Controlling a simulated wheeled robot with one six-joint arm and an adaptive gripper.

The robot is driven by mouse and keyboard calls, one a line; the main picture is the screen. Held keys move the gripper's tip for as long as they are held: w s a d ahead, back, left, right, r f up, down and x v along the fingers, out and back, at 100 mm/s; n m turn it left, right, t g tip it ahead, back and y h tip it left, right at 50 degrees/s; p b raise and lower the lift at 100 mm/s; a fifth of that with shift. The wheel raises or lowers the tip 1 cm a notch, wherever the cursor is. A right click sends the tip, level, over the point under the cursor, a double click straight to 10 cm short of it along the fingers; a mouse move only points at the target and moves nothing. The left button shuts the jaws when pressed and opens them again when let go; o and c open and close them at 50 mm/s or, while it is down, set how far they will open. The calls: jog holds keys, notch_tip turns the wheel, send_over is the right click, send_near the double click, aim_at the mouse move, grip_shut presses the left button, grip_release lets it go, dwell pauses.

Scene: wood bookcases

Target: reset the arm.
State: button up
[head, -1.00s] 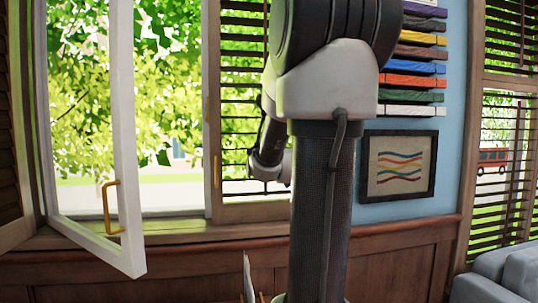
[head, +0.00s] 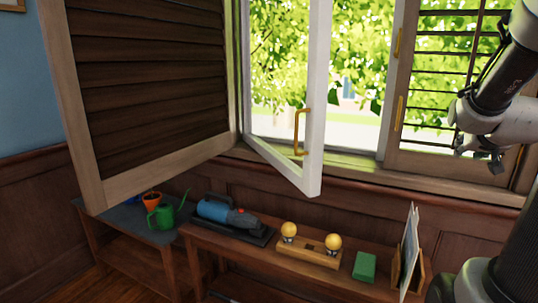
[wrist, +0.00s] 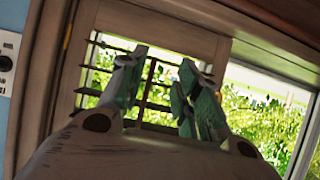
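My arm (head: 508,110) stands at the right edge of the head view, in front of the shuttered window side. Its gripper (head: 482,155) shows small and partly unclear there. In the wrist view my gripper (wrist: 158,78) has its two green-padded fingers spread apart with nothing between them. Beyond the fingers is a slatted shutter (wrist: 150,95) with greenery showing through it.
An open white window sash (head: 316,100) and a brown louvred shutter (head: 150,85) swing into the room. Below them a low wooden bench (head: 215,240) carries a blue handheld device (head: 222,212), a yellow-knobbed block (head: 308,250), a green box (head: 364,267) and upright papers (head: 410,245).

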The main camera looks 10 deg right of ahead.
jog(key=s+a+f+n+g+y, duration=0.2)
jog(key=s+a+f+g+y, duration=0.3)
jog(key=s+a, duration=0.65)
jog(key=s+a+r+n+g+y, duration=0.1)
jog(key=s+a+n, duration=0.3)
jog(key=a, duration=0.8)
jog(key=shift+s+a+r, duration=0.15)
jog(key=shift+s, duration=0.75)
